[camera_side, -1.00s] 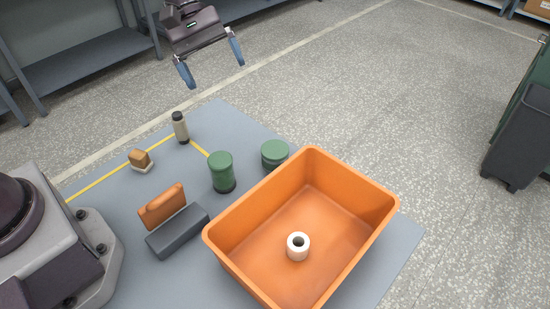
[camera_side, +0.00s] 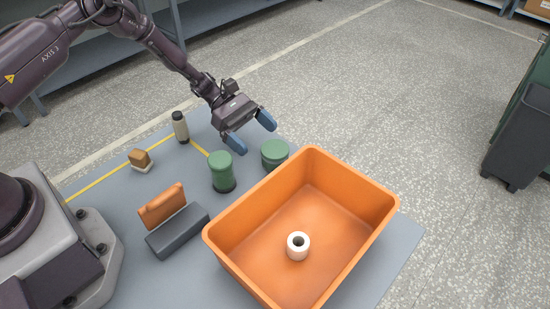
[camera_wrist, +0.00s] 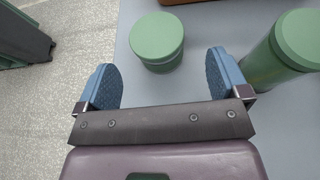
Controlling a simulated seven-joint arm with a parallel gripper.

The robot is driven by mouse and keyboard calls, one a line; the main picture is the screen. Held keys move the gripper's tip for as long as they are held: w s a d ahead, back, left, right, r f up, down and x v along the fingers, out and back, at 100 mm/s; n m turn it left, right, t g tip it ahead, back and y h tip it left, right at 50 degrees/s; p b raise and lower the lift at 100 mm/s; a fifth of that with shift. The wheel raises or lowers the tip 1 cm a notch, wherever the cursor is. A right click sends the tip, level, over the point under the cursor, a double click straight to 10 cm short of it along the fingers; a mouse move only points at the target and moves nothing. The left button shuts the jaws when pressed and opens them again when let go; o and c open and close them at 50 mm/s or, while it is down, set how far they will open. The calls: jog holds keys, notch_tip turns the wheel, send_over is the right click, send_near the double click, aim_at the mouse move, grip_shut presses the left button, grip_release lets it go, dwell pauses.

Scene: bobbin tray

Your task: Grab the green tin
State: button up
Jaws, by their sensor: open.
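The green tin (camera_side: 274,154) is a short, round, lidded tin standing on the grey table just behind the orange tray. My gripper (camera_side: 251,131) is open and empty, above and behind the two green things. Its blue fingers (camera_wrist: 163,75) show nothing between them.
The orange tray (camera_side: 352,183) holds a white bobbin (camera_side: 298,246). A beige bottle (camera_side: 180,128) with a dark cap, a small wooden block (camera_side: 139,158), an orange piece (camera_side: 162,206) and a dark grey block (camera_side: 178,231) stand on the left. A dark bin (camera_side: 517,135) stands on the floor.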

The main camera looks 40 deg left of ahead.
aim_at(273, 151)
jog(key=shift+x, duration=3.2)
jog(key=shift+w, duration=0.15)
jog(key=c, duration=1)
